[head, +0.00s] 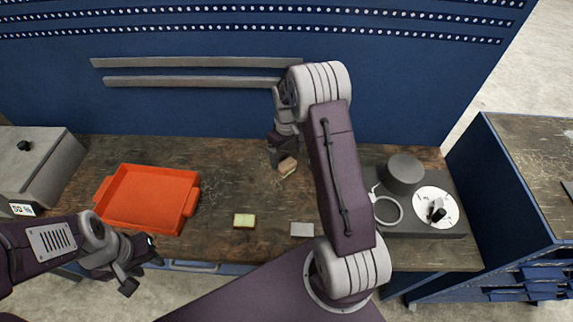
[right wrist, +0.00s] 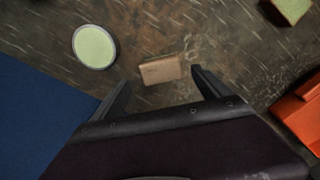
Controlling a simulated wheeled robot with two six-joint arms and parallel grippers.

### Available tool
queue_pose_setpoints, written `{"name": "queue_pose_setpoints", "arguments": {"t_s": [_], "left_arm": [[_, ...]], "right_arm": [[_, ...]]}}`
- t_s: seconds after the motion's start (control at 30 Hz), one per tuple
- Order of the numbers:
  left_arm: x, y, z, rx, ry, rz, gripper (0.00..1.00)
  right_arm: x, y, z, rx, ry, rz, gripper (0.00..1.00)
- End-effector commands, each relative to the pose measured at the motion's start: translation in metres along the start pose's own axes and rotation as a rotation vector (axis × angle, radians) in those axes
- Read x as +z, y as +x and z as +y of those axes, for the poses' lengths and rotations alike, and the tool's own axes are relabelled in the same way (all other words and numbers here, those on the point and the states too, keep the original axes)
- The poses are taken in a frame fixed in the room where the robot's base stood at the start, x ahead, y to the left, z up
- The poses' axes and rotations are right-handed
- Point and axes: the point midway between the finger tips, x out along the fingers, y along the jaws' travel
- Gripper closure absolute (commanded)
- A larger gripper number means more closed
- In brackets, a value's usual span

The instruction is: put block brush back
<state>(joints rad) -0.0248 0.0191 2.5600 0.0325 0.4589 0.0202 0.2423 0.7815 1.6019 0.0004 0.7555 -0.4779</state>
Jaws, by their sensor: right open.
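The block brush, a small wooden block (head: 288,167), lies on the worn table toward the back wall. It also shows in the right wrist view (right wrist: 160,69), just beyond and between my fingertips. My right gripper (head: 282,158) is open and empty, reaching down close to the block. Its two fingers show apart in the right wrist view (right wrist: 162,88), not closed on the block. Part of the block is hidden by the gripper in the head view. My left gripper (head: 142,275) hangs at the table's front left edge, empty, its fingers apart.
An orange tray (head: 150,197) stands at left beside a grey box (head: 40,165). A yellow-green sponge (head: 244,220) and a grey pad (head: 302,229) lie at the front. A grey platform (head: 430,229) with cylinder and white disc stands at right. A round green-topped object (right wrist: 94,47) lies near the block.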

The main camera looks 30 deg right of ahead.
Motion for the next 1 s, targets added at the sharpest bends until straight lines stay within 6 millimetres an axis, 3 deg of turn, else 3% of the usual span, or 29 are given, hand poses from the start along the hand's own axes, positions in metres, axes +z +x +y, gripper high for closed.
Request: {"name": "queue_pose_setpoints", "arguments": {"t_s": [0.1, 0.23, 0.47, 0.57, 0.67, 0.8, 0.9, 1.0], "left_arm": [[0.000, 0.004, 0.000, 0.000, 0.000, 0.000, 0.64], [0.001, 0.005, 0.000, 0.000, 0.000, 0.000, 0.64], [0.001, 0.005, 0.000, 0.000, 0.000, 0.000, 0.64], [0.001, 0.004, 0.000, 0.000, 0.000, 0.000, 0.64], [0.000, 0.004, 0.000, 0.000, 0.000, 0.000, 0.64], [0.001, 0.005, 0.000, 0.000, 0.000, 0.000, 0.64], [0.001, 0.005, 0.000, 0.000, 0.000, 0.000, 0.64], [0.001, 0.005, 0.000, 0.000, 0.000, 0.000, 0.64]], "right_arm": [[-0.001, -0.028, 0.000, 0.002, 0.000, 0.003, 0.13], [-0.001, -0.049, 0.000, 0.001, 0.000, 0.002, 0.13], [0.001, -0.059, -0.001, -0.001, 0.001, -0.001, 0.13], [0.011, -0.065, -0.021, 0.001, 0.023, 0.010, 0.13], [0.040, -0.074, -0.063, 0.004, 0.080, 0.037, 0.13], [0.097, -0.075, -0.117, 0.001, 0.175, 0.076, 0.13], [0.131, -0.072, -0.139, -0.003, 0.224, 0.096, 0.13], [0.149, -0.069, -0.149, -0.006, 0.253, 0.104, 0.13]]}}
